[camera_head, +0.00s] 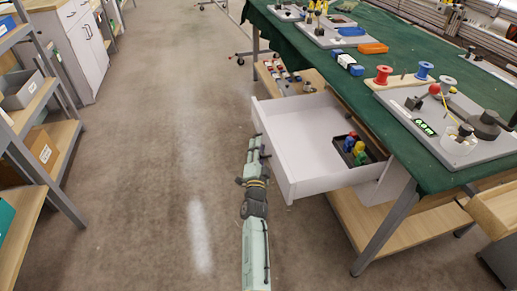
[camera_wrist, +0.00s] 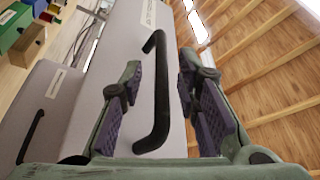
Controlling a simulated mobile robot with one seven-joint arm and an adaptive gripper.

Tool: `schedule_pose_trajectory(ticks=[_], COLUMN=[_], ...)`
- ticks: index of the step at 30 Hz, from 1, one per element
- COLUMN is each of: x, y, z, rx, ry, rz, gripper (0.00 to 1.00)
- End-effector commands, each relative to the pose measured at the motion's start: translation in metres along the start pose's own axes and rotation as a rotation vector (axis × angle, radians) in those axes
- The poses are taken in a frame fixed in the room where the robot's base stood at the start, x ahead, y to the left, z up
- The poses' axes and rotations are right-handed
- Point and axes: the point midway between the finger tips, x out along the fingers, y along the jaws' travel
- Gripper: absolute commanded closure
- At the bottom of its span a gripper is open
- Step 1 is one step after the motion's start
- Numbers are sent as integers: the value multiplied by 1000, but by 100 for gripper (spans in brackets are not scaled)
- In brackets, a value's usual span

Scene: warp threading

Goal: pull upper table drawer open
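The table drawer (camera_head: 310,140) is white and stands pulled out from under the green-topped table (camera_head: 385,105) in the head view. A black tray (camera_head: 376,153) with red, yellow, green and blue pieces lies inside it. My gripper (camera_head: 255,142) is at the drawer's front face. In the wrist view, the black bar handle (camera_wrist: 161,100) of a grey drawer front (camera_wrist: 120,60) lies between the spread fingers of my gripper (camera_wrist: 160,66). The fingers are apart, with visible gaps beside the handle. The drawer's far end is hidden under the tabletop.
A second grey front with a black handle (camera_wrist: 32,135) shows at the left in the wrist view. Spools (camera_head: 383,75) and grey boards stand on the table. A lower wooden shelf (camera_head: 400,225) runs below. Shelving (camera_head: 45,160) stands at left; the floor between (camera_head: 170,150) is clear.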

Motion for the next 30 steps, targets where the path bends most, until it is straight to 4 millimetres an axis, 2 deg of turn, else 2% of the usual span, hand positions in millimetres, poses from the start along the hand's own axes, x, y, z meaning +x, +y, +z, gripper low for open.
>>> schedule_pose_trajectory(ticks=[7,11,24,30], x=[-1,-12,-99,-118], y=[0,0,1,0], z=[0,1,0,0], rx=[0,1,0,0], ry=[0,-1,-1,0], rz=[-1,-1,1,0], gripper=[70,70,70,70])
